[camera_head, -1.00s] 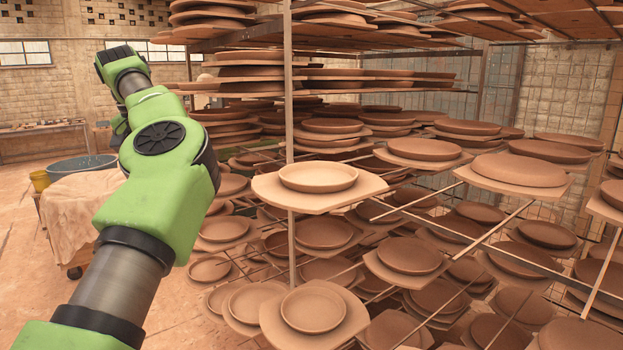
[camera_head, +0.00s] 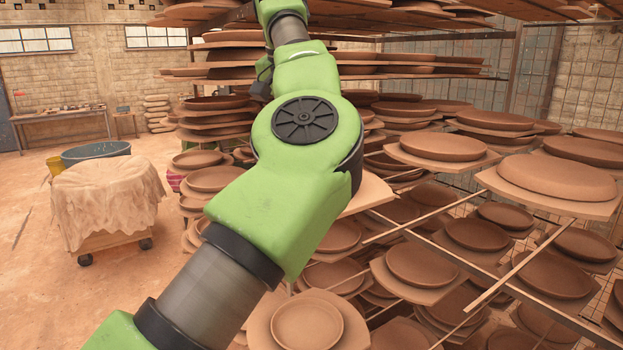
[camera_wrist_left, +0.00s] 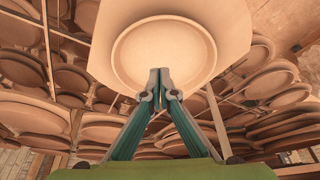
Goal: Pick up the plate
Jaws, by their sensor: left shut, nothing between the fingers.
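A pale, shallow round plate (camera_wrist_left: 165,42) sits on a pale board (camera_wrist_left: 232,22) in the left wrist view. My left gripper (camera_wrist_left: 160,76) is shut and empty, with its fingertips overlapping the plate's near part in the picture. I cannot tell whether they touch it. In the head view my green left arm hides this plate; only a corner of its board (camera_head: 368,196) shows to the right of the arm. My right gripper is in neither view.
Racks full of brown plates on boards fill the middle and right, with bars (camera_head: 520,263) sticking out between tiers. Another plate (camera_head: 307,333) lies on a lower board. A cloth-covered cart (camera_head: 108,205) and a blue tub (camera_head: 95,152) stand left, with open floor around.

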